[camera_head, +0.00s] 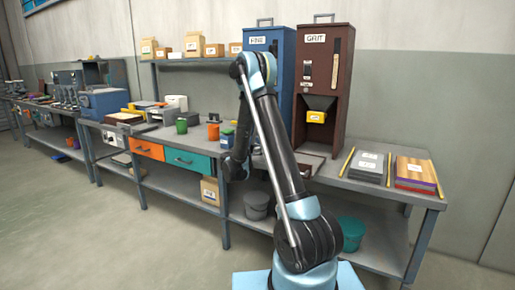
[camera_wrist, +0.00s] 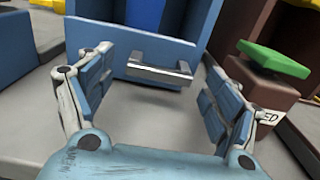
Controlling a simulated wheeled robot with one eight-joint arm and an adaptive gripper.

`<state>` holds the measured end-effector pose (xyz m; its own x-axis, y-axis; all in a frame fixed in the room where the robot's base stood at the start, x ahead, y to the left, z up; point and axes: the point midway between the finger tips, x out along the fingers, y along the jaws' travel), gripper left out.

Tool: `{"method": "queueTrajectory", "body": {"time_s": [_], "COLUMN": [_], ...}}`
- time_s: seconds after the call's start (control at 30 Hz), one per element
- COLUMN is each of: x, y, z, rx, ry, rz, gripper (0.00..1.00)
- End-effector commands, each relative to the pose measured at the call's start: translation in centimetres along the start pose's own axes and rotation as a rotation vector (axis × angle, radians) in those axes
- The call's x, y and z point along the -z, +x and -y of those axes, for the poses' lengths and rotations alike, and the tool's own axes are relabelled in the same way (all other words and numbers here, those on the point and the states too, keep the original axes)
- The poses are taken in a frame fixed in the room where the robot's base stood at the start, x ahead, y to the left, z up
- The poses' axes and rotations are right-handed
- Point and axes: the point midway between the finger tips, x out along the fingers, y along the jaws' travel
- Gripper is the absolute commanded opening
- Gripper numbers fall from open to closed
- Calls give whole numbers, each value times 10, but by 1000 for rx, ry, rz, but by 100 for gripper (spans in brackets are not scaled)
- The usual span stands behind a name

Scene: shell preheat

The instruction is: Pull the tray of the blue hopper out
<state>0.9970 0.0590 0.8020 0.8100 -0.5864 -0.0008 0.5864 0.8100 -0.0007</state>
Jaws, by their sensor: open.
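The blue hopper (camera_head: 284,42) stands upright on the bench, left of a brown hopper; my arm hides its lower part in the head view. In the wrist view the blue tray front (camera_wrist: 196,50) faces me, with a grey metal bar handle (camera_wrist: 159,70) across it. The tray looks pushed in. My gripper (camera_wrist: 158,66) is open and empty, one finger on each side of the handle in the picture. Neither finger visibly touches the handle. In the head view the gripper is largely hidden by my arm.
In the wrist view a brown block with a green top (camera_wrist: 274,60) is near the right finger, and a blue object (camera_wrist: 27,48) is at left. The grey bench top lies bare below the handle.

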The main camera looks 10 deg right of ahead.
Motion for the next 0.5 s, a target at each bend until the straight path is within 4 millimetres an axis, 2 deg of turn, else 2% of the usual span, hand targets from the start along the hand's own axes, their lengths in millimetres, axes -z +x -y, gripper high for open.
{"method": "queueTrajectory", "body": {"time_s": [0.1,0.2,0.5], "x": [0,0,0], "y": [15,22,27], "z": [0,0,0], "rx": [1,1,0], "ry": [0,0,0], "rz": [0,0,0], "gripper": [82,82,82]}}
